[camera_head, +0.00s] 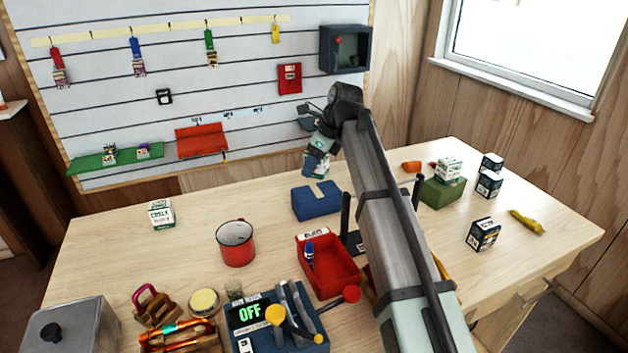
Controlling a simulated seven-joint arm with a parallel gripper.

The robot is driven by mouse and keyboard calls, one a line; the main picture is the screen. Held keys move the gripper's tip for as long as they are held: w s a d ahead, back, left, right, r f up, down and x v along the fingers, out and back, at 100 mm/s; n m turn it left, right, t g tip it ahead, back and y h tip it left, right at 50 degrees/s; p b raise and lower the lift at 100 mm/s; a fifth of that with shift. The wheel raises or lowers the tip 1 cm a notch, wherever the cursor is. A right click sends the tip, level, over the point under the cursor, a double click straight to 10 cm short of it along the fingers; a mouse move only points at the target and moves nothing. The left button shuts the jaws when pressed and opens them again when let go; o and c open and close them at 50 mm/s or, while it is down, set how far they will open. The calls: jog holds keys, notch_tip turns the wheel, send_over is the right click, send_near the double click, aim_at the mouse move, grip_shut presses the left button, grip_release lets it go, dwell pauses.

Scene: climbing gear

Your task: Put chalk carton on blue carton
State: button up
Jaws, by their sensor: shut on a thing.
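My gripper (314,158) points down at the back middle of the table, shut on a small white and green chalk carton (323,169). The gripper and arm hide part of this carton. A blue block-shaped carton (316,202) with a notch in its top lies just below and in front of it. The held carton appears above or behind the blue one; I cannot tell whether they touch. Another white and green carton (161,214) stands at the left. A similar carton (448,169) sits on a green block (442,192) at the right.
Dark blue and white cartons (484,234) stand at the right, near a yellow item (526,222). A red mug (236,243), a red tray (327,266) and a scale-like device (262,318) are in front. The table is clear between the left carton and mug.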

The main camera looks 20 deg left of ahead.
aim_at(314, 190)
jog(key=shift+f, duration=2.6)
jog(key=shift+f, duration=0.2)
jog(key=o, duration=1.1)
jog(key=v, duration=1.2)
jog(key=shift+r, duration=0.25)
